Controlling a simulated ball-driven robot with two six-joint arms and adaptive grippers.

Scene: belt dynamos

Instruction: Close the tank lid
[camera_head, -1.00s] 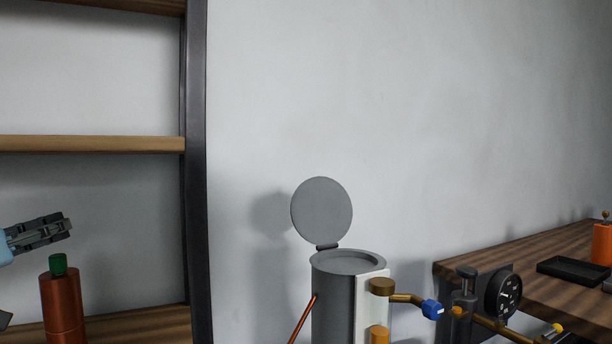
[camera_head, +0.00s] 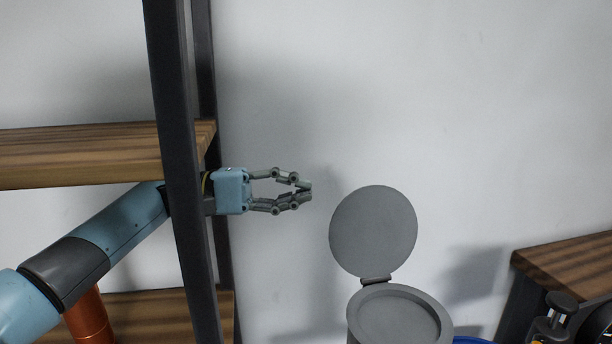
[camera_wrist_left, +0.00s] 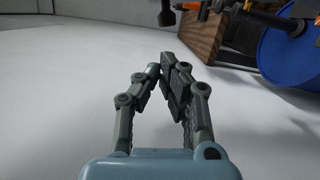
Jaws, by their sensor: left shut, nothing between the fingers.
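The tank (camera_head: 352,326) is a grey cylinder at the lower middle right of the head view, its lower body cut off by the frame. Its round grey lid (camera_head: 373,232) stands open, tilted up on a hinge (camera_head: 375,281) at the rim. My left gripper (camera_head: 305,188) is left of the lid, at about the height of the lid's top edge and apart from it. Its fingers are shut with nothing between them; they also show in the left wrist view (camera_wrist_left: 166,80). The tank and lid are not clear in the wrist view. My right gripper is not in view.
A shelf rack with a dark post (camera_head: 172,120) stands left, and my left arm passes behind that post. A wooden table (camera_head: 570,265) is at right. A blue drum (camera_wrist_left: 290,55) shows in the wrist view.

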